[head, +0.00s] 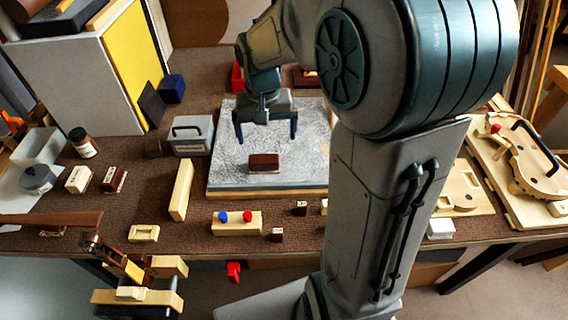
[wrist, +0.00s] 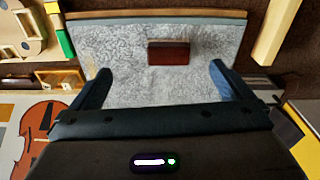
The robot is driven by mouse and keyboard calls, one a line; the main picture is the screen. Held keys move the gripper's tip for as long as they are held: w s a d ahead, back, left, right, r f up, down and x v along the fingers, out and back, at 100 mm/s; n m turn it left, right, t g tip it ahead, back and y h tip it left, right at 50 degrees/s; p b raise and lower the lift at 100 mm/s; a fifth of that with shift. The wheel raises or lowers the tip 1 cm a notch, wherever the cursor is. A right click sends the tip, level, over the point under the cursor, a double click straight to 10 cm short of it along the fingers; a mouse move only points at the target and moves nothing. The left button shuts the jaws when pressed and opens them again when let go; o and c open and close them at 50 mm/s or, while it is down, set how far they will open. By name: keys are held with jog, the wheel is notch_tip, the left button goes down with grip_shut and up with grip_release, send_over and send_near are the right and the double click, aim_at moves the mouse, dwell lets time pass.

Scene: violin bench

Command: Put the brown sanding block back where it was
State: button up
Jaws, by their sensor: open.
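A dark red-brown block (head: 264,162), which looks like the sanding block, lies on the grey mottled board (head: 230,170) near the middle of the bench. It also shows in the wrist view (wrist: 169,53), between and beyond the fingertips. My gripper (head: 266,140) is over the same board, fingers pointing down and spread wide, with nothing between them. In the wrist view my gripper's fingers (wrist: 160,70) stand on both sides, apart from the block. Another dark brown block (head: 114,179) with a pale label is at the bench's left.
A grey lidded box (head: 192,135) and an upright pale wooden bar (head: 181,190) stand left of the board. A pale block with blue and red knobs (head: 236,222) is in front. A violin body (head: 522,160) lies at the right. Bare brown bench shows front left.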

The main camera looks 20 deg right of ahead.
jog(key=s+r+n+t, duration=0.2)
jog(key=s, duration=1.3)
jog(key=shift+s, duration=0.3)
jog(key=shift+w+p+v, duration=0.2)
jog(key=shift+p+v, duration=0.65)
jog(key=shift+v, duration=0.1)
